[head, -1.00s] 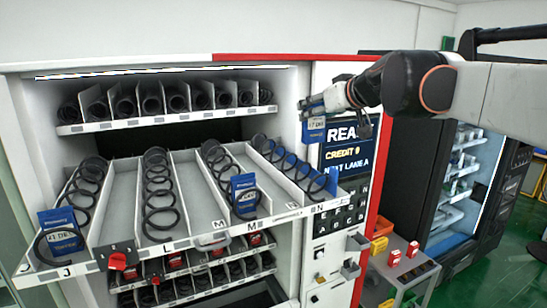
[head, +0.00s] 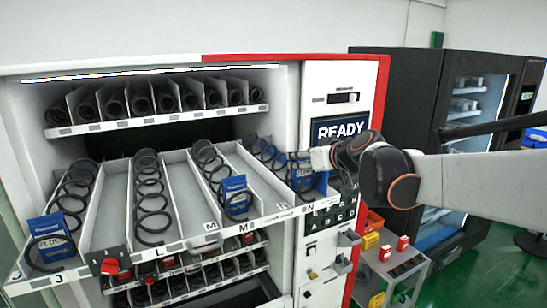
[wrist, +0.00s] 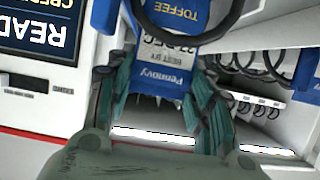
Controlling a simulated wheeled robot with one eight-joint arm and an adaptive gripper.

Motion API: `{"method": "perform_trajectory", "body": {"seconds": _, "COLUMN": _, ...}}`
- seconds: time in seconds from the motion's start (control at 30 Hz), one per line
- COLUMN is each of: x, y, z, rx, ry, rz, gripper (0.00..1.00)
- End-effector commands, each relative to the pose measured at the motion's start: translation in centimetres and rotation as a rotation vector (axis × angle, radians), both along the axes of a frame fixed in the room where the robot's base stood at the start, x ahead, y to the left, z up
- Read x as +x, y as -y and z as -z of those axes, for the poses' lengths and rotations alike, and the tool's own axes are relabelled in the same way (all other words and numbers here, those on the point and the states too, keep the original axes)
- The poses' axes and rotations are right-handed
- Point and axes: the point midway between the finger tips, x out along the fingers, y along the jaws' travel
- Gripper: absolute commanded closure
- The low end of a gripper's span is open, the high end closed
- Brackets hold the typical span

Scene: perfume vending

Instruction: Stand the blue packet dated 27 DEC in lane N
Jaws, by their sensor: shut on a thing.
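My gripper (head: 308,166) is at the front of lane N (head: 309,209), the right lane of the pulled-out tray. It is shut on a blue packet (wrist: 172,72). In the wrist view the packet sits between the fingers, its print upside down: "Pennovy", "TOFFEE" and a best-by date in DEC, partly covered by a black coil (wrist: 213,34). In the head view the held packet (head: 301,181) is low among the lane's coils, partly hidden by my gripper. Whether it touches the lane floor I cannot tell.
Other blue packets stand in lane M (head: 236,196) and lane J (head: 48,243). Lane L (head: 150,210) shows only its coil. The red-edged panel with the READY screen (head: 341,130) is close right of my gripper. A grey cart (head: 393,266) stands lower right.

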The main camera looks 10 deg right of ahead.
Motion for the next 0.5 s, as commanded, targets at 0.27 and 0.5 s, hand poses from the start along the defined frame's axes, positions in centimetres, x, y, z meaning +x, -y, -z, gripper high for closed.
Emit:
{"method": "perform_trajectory", "body": {"seconds": 0.27, "x": 0.01, "y": 0.00, "z": 0.24, "rx": 0.000, "ry": 0.000, "rz": 0.000, "gripper": 0.77}}
{"method": "perform_trajectory", "body": {"seconds": 0.5, "x": -0.01, "y": 0.00, "z": 0.93, "rx": 0.000, "ry": 0.000, "rz": 0.000, "gripper": 0.77}}
